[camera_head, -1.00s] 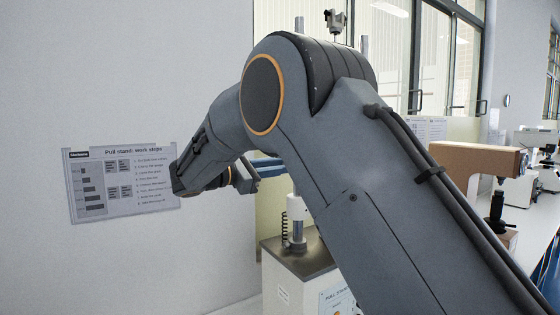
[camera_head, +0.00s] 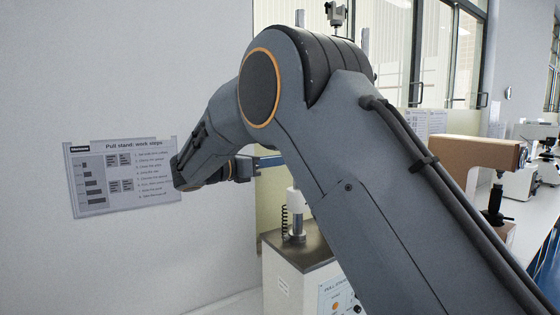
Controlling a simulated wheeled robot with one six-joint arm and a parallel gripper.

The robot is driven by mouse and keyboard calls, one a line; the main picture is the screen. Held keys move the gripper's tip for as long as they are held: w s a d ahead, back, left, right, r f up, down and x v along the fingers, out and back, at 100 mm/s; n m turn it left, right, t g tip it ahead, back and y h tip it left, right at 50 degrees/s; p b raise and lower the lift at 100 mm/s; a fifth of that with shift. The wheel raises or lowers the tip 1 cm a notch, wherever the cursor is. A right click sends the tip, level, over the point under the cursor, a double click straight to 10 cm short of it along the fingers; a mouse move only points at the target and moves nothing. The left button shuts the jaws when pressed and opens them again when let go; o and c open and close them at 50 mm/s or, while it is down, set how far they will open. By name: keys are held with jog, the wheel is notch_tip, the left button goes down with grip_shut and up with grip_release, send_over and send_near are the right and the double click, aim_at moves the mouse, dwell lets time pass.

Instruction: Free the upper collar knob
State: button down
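The pull stand (camera_head: 284,283) is partly behind my arm. Its grey top plate (camera_head: 300,255) carries a white cylinder on a metal post (camera_head: 297,215) with a dark coiled cord beside it. A blue crossbar (camera_head: 268,161) sits above, mostly hidden by my arm. The tops of two upright columns (camera_head: 365,40) show above my arm. I cannot make out the upper collar knob; my arm covers much of the stand. My gripper (camera_head: 249,168) is small and dark, pointing right at the left end of the blue bar. Its fingers are too small to read, and contact is unclear.
A work-steps sheet (camera_head: 122,178) hangs on the white wall at left, close to my wrist. A brown tester (camera_head: 475,158) and a microscope (camera_head: 525,175) stand on the bench at right. Windows (camera_head: 440,50) are behind. My forearm fills the centre.

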dwell(0.3)
jog(key=c, duration=1.7)
grip_release()
jog(key=shift+o, duration=0.2)
jog(key=shift+a, duration=0.1)
jog(key=b+v, duration=0.3)
jog(key=v, duration=0.4)
jog(key=shift+s+a+b, duration=0.2)
jog(key=shift+s+b, duration=0.05)
jog(key=shift+b, duration=0.1)
